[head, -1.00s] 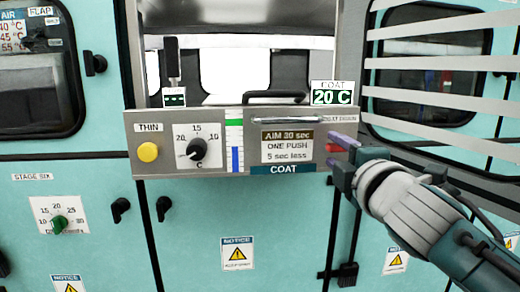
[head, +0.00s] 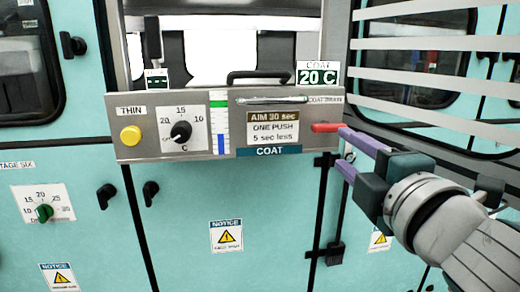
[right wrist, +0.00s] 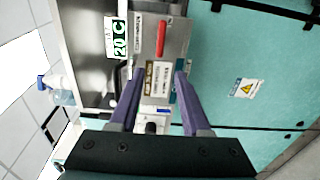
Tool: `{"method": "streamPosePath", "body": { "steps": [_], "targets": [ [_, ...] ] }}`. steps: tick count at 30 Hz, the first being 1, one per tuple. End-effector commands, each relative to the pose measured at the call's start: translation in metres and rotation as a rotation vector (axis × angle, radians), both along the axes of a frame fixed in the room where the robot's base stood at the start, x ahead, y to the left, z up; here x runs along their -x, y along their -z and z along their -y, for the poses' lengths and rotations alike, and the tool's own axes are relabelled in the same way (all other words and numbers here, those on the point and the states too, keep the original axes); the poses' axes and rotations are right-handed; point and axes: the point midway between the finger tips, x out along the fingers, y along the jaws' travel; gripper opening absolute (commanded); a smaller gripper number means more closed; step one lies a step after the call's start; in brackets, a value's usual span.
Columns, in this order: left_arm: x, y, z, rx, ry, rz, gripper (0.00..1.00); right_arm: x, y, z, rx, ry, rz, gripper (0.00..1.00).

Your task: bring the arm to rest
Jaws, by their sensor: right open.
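My right gripper (head: 343,148) is open and empty at the right end of the grey control panel (head: 150,98). Its purple fingers point left, and the upper fingertip overlaps the right end of the red lever (head: 325,127) in the head view; I cannot tell whether they touch. In the right wrist view my right gripper (right wrist: 156,76) is open, and the red lever (right wrist: 161,38) shows beyond the fingertips, with nothing between the fingers. My left gripper is not in view.
The panel carries a yellow button (head: 131,135), a black dial (head: 181,131) and a COAT display reading 20 C (head: 318,75). Grey slats (head: 430,45) cross the window above my right arm. Black door latches (head: 107,195) stick out from the teal cabinet.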

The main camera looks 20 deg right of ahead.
Motion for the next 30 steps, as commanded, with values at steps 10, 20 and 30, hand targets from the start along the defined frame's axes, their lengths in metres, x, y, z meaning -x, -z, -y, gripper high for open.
{"method": "streamPosePath", "body": {
  "steps": [10, 20, 30],
  "targets": [
    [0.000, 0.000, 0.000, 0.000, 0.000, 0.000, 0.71, 0.001, 0.000, 0.000, 0.000, 0.000, 0.000, 0.47],
    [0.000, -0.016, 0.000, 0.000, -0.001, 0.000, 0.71, 0.033, 0.023, 0.010, -0.359, 0.137, -0.129, 0.47],
    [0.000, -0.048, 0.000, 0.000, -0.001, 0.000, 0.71, 0.190, 0.095, -0.063, -1.220, 0.586, -0.725, 0.47]
  ]
}}
